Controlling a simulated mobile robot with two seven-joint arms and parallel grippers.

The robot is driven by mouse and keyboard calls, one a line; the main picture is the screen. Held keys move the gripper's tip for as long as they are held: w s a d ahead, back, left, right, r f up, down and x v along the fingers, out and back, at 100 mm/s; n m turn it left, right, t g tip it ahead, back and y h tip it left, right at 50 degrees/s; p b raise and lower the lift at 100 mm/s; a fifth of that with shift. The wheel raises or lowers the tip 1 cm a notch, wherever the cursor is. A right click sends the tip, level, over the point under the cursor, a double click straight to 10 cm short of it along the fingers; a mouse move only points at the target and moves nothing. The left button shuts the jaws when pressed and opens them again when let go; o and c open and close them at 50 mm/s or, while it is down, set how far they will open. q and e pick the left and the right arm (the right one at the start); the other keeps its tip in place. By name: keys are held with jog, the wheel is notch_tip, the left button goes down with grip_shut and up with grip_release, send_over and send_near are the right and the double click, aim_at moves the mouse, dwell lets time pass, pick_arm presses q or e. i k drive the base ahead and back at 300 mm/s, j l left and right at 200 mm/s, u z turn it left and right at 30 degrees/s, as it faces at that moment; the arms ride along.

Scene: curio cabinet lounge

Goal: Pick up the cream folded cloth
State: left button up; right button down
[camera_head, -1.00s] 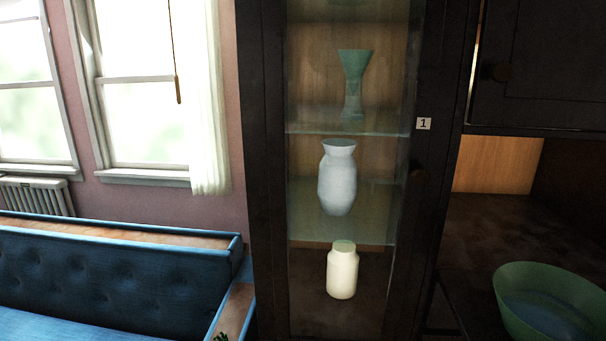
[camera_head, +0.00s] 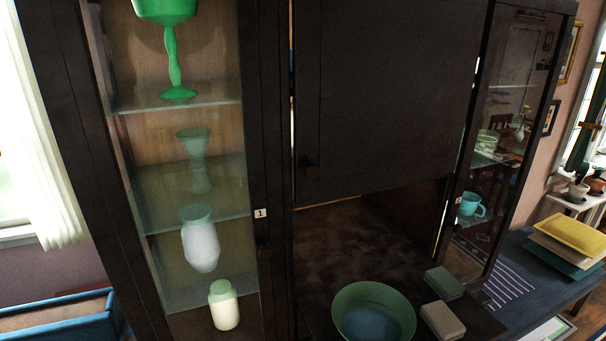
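A small cream-beige folded cloth (camera_head: 443,321) lies on the dark cabinet counter at the bottom right of centre. It is just right of a green bowl (camera_head: 373,313). A green folded cloth (camera_head: 444,283) lies right behind it. Neither of my grippers is in view.
The counter is part of a dark cabinet with a shut glass door marked 1 (camera_head: 260,213), vases behind it, and a dark upper door (camera_head: 390,100). At right, a blue-covered table (camera_head: 530,262) bears a stack with a yellow top piece (camera_head: 574,234). A blue mug (camera_head: 471,205) stands behind glass.

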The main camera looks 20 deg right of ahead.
aim_at(441, 321)
jog(key=z, duration=1.65)
